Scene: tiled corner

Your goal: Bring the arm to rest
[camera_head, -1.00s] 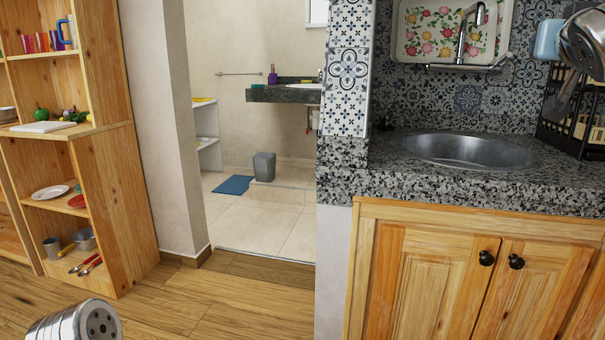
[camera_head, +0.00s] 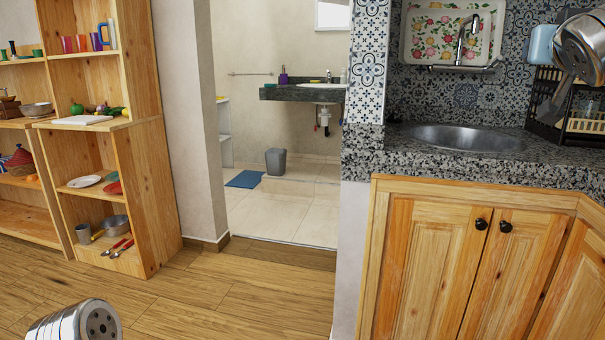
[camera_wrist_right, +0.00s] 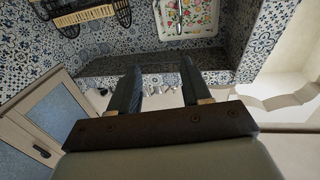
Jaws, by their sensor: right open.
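My right gripper (camera_wrist_right: 160,66) shows in the right wrist view, its two dark fingers spread apart with nothing between them. The arms show only in part in the head view: a silver link of my left arm at the lower left edge and a silver link of my right arm at the upper right. My left gripper is out of view. Neither arm is seen holding anything.
A granite counter with a round sink (camera_head: 455,138) stands at the right above wooden cabinets (camera_head: 430,265). A black dish rack (camera_head: 585,105) stands on it. Wooden shelves (camera_head: 150,200) with dishes stand at the left. The wooden floor (camera_head: 235,290) between is clear, leading to a doorway.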

